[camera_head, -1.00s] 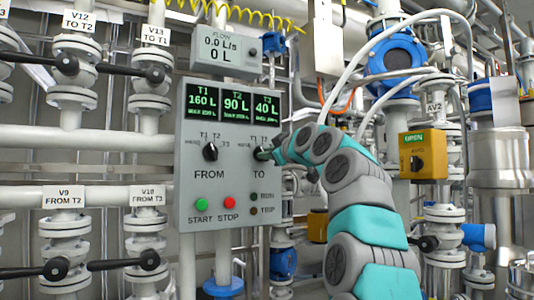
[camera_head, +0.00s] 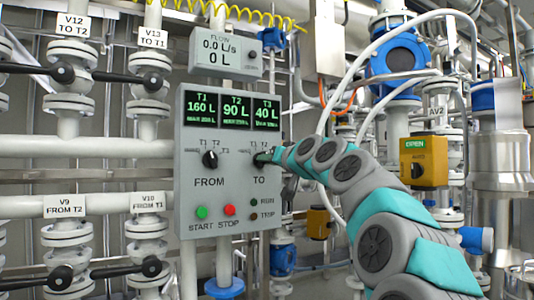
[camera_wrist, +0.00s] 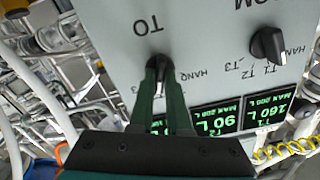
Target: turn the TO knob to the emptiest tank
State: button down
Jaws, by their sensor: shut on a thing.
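The grey control panel (camera_head: 228,199) shows three green readouts (camera_head: 235,108): T1 160 L, T2 90 L and T3 40 L. The TO knob (camera_wrist: 160,64) is black and sits between the two green fingers of my gripper (camera_wrist: 163,84) in the wrist view, where the panel appears upside down. My gripper is shut on this knob. In the head view my gripper (camera_head: 264,157) covers most of the knob. The fingers hide some of its position labels, and I cannot tell which one it points to.
The black FROM knob (camera_head: 210,159) is left of the TO knob, close to my gripper. A green START button (camera_head: 202,212) and a red STOP button (camera_head: 229,210) sit below. A yellow box (camera_head: 424,161) and pipes stand to the right.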

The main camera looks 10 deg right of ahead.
jog(key=m+p, duration=0.6)
jog(key=m, duration=0.1)
jog(key=shift+m, duration=0.3)
dwell(0.5)
jog(key=c, duration=0.9)
grip_release()
